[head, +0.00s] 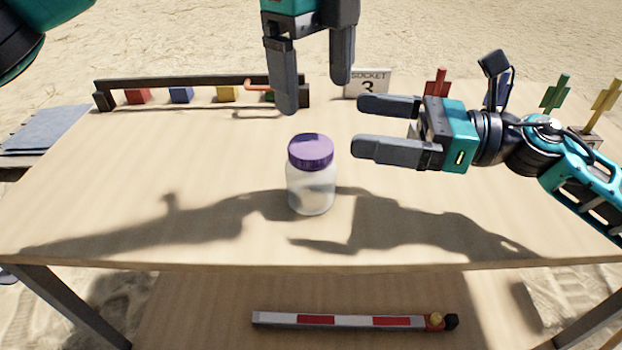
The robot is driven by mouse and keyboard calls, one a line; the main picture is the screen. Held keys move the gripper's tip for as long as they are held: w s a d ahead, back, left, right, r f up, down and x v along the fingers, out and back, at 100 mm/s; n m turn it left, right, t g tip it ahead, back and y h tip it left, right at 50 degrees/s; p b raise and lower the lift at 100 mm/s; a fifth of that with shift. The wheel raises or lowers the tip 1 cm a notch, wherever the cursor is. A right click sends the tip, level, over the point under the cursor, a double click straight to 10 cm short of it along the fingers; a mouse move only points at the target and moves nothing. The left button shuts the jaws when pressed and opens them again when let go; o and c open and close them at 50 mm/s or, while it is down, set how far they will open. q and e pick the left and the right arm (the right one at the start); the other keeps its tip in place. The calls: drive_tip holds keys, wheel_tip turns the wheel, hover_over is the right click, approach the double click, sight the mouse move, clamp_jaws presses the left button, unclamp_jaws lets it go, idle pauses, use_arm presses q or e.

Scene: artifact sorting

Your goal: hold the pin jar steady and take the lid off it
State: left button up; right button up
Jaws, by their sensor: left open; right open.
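The pin jar (311,190) stands upright near the middle of the table, a pale translucent body. Its purple lid (311,151) sits on top of it. My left gripper (314,98) comes down from the top of the view with its fingers spread, above and behind the jar in the picture. It is open and empty. My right gripper (357,126) reaches in from the right, its fingers pointing left, to the upper right of the lid. It is open and empty. Neither gripper touches the jar. What the jar holds cannot be made out.
A dark rack (200,82) with coloured blocks stands at the back left. A red-and-white bar (340,320) lies below the table's front edge. The table (120,180) is clear around the jar.

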use_arm(q)
drive_tip(key=shift+s+a, duration=0.1)
drive_tip(key=shift+a, duration=0.15)
use_arm(e)
drive_tip(key=f, duration=0.2)
use_arm(q)
drive_tip(key=shift+s, duration=0.1)
use_arm(e)
approach(315, 175)
drive_tip(key=shift+n, duration=0.3)
drive_tip(key=w+a+f, duration=0.2)
drive_tip(key=w, duration=0.1)
drive_tip(key=shift+w+a+f, duration=0.15)
drive_tip(key=shift+f, duration=0.15)
drive_tip(key=a, duration=0.3)
drive_tip(key=w+a, duration=0.1)
drive_tip(key=a, duration=0.3)
drive_tip(key=shift+w+a+r, duration=0.15)
drive_tip(key=shift+w+a, duration=0.05)
